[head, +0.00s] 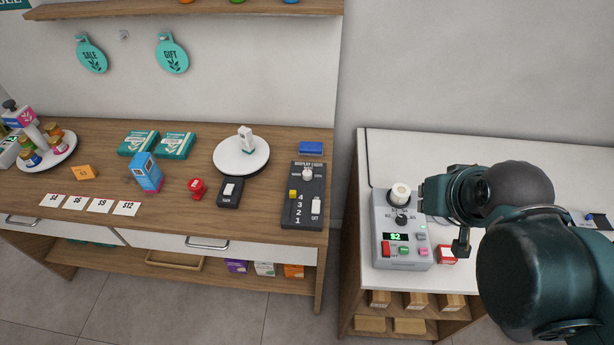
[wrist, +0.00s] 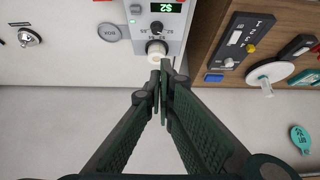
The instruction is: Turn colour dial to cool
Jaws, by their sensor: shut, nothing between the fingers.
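The dark display light panel (head: 304,210) lies at the right end of the wooden counter. Its round pale dial (head: 307,174) is at the top end, under the heading; the small setting marks are too small to read. A yellow slider and a white rocker switch sit below it. In the wrist view the panel (wrist: 241,40) is at the upper right, with the dial (wrist: 229,62) at its lower end. My gripper (wrist: 162,72) is shut and empty. It is above the white counter, to the right of the panel in the head view and apart from it.
A grey device (head: 401,255) with a "$2" display and a pale-topped knob (head: 400,192) stands close to my gripper on the white counter (head: 500,150). A gap separates the counters. A blue block (head: 311,148) and white turntable (head: 241,165) are near the panel.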

